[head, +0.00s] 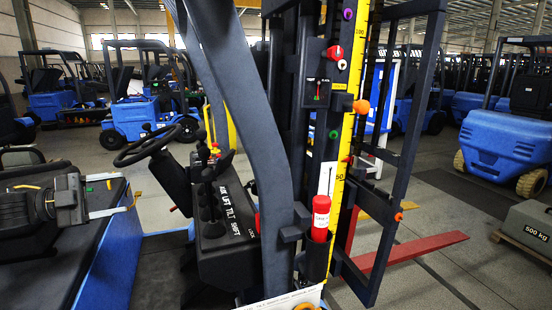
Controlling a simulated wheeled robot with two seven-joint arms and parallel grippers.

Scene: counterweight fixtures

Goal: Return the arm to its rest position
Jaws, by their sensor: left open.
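My left gripper (120,194) is at the left of the head view, its dark body level and its two pale fingers pointing right. The fingers are apart with nothing visible between them. It is over the dark top of a blue-sided body (118,255), left of the forklift's steering wheel (147,146) and lever console (228,225). It is clear of both. The console carries several black levers and white lettering that includes LIFT, TILT and SHIFT. My right gripper is not in view.
A thick dark curved post (240,100) crosses the middle. Right of it stand the mast with a yellow scale (345,150), a red canister (321,218) and a red fork (415,248). A 500 kg weight (530,232) is at the right edge. Blue forklifts (135,115) stand behind.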

